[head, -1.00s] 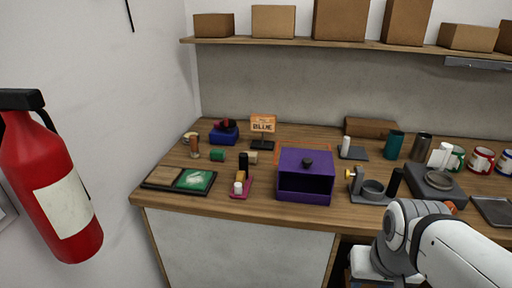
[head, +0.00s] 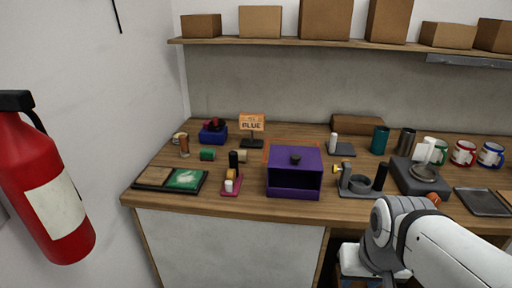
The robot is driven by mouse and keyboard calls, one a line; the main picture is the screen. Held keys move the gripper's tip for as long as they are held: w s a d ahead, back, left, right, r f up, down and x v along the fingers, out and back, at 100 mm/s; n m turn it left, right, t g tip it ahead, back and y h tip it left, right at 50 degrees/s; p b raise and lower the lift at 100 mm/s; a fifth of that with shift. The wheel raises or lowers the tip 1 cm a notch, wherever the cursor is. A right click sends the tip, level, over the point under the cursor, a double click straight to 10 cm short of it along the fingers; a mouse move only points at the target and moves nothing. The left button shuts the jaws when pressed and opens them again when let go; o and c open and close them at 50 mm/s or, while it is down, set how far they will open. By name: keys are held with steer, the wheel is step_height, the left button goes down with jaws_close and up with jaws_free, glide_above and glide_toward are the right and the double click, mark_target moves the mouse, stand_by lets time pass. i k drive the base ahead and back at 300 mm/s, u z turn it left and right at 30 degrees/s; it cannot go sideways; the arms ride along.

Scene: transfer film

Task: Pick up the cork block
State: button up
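No block can be named for certain as the cork block. A small tan piece (head: 242,156) lies on the wooden counter (head: 340,212), right of a green cylinder (head: 207,155). A yellow-tan piece (head: 231,174) sits on a small pink tray (head: 232,191), between a black cylinder (head: 233,160) and a white one (head: 229,186). A flat tan panel (head: 155,176) lies in the dark tray at the counter's left end. My arm enters at the lower right, in front of the counter. Its gripper does not show.
A purple open-fronted box (head: 293,193) stands mid-counter, with a grey fixture (head: 360,186) to its right. An orange BLUE sign (head: 252,123) stands behind the small pieces. A fire extinguisher (head: 45,185) hangs at left. Mugs (head: 463,153) and a scale (head: 421,177) stand at right.

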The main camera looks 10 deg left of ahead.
mark_target(242, 155)
steer(key=k, duration=1.2)
steer(key=u, duration=0.45)
steer(key=i, duration=2.1)
steer(key=z, duration=0.9)
